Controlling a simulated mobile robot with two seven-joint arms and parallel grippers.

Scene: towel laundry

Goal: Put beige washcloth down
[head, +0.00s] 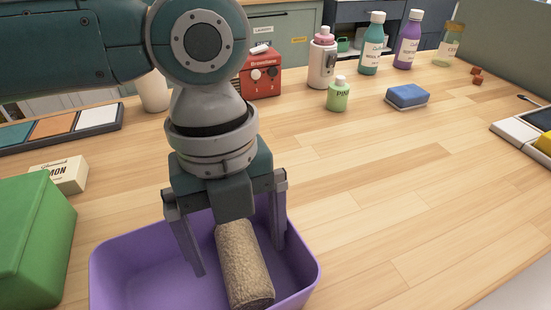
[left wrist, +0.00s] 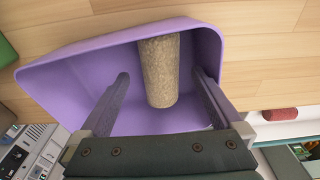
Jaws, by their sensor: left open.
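The rolled beige washcloth (head: 243,265) is in the purple bin (head: 128,262), toward its right side in the head view. In the left wrist view the washcloth (left wrist: 159,72) lies against the wall of the purple bin (left wrist: 60,85). My left gripper (head: 240,260) is open, with its fingers pointing down into the bin on either side of the washcloth. In the left wrist view the fingers of my left gripper (left wrist: 160,75) stand apart from the roll, with a gap on each side. My right gripper is in neither view.
A green box (head: 35,240) stands left of the bin, with a lemon soap box (head: 62,175) behind it. A red box (head: 262,76), several bottles (head: 322,60) and a blue sponge (head: 407,95) stand farther back. The wooden counter (head: 400,200) right of the bin is clear.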

